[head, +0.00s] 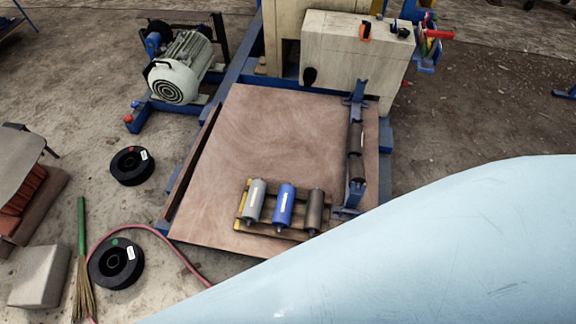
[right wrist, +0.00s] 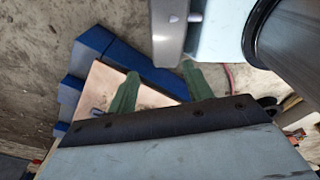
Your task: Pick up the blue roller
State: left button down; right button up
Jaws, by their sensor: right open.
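The blue roller (head: 284,205) lies in the head view on a small wooden rack (head: 240,211) with a yellow end, on the brown board (head: 270,130). It sits between a grey roller (head: 254,200) on its left and a dark roller (head: 314,211) on its right. My right gripper (right wrist: 160,70) shows in the right wrist view with two green fingers spread apart and nothing between them. I cannot make out the blue roller in that view. My left gripper is in neither view.
A blue bracket (head: 358,92) holding another dark roller (head: 355,138) stands along the board's right side. A motor (head: 182,72), black spools (head: 131,166), a broom (head: 81,235) and a hose lie to the left. A large pale arm link of mine covers the lower right.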

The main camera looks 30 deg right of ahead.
aim_at(282, 214)
jog(key=z, duration=0.2)
jog(key=k, duration=0.25)
jog(key=z, duration=0.55)
